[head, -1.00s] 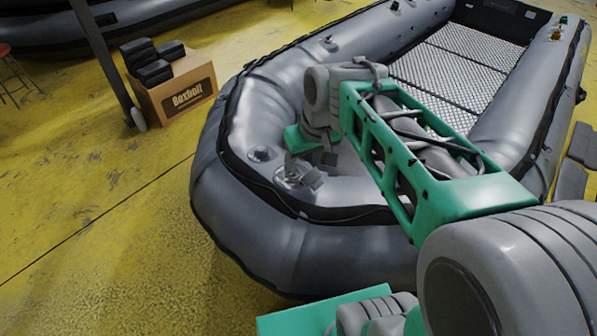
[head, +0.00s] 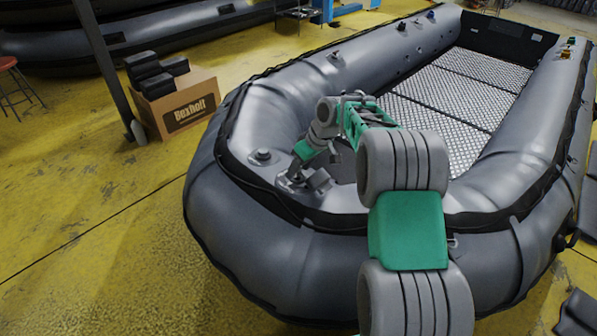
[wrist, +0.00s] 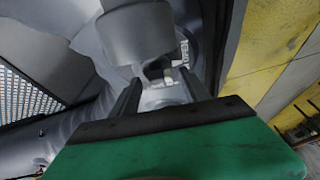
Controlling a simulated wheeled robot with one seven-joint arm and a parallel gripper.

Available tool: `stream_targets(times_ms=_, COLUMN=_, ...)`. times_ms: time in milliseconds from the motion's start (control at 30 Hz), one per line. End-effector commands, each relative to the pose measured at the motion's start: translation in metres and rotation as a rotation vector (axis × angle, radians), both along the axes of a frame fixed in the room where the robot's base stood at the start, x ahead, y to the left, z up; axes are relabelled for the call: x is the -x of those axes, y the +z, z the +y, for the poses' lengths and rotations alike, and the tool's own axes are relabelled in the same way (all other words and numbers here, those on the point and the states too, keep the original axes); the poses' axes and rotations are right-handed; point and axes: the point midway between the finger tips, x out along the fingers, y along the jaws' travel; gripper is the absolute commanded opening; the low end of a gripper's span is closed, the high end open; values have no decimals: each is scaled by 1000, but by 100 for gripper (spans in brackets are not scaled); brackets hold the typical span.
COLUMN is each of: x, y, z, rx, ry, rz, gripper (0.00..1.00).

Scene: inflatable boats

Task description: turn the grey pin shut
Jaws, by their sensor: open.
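In the wrist view the grey pin (wrist: 137,32) shows as a thick, rounded grey piece close to the camera. It covers part of a round fitting with a label reading OPEN. My gripper (wrist: 160,79) is open, its two dark fingers apart below the thick piece. A pale part of the fitting shows in the gap; I cannot tell whether either finger touches it. In the head view my gripper (head: 293,172) is low at the fitting on the boat's bow, and a grey piece that looks like the pin (head: 319,180) sticks out beside it.
The grey inflatable boat (head: 270,235) fills the middle, with a round valve cap (head: 262,155) left of the fitting. A cardboard box (head: 183,108) with black blocks, a dark post (head: 103,65) and a red stool (head: 10,65) stand left. Yellow floor (head: 90,220) is open at left.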

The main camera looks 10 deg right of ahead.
Motion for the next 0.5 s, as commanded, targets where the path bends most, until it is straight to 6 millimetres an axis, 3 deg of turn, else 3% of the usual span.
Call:
stream_targets(times_ms=267, x=-2, y=-5, z=1, rx=0, ry=-1, rz=-3, gripper=54)
stream_targets(times_ms=500, x=-2, y=-5, z=1, rx=0, ry=-1, rz=-3, gripper=35)
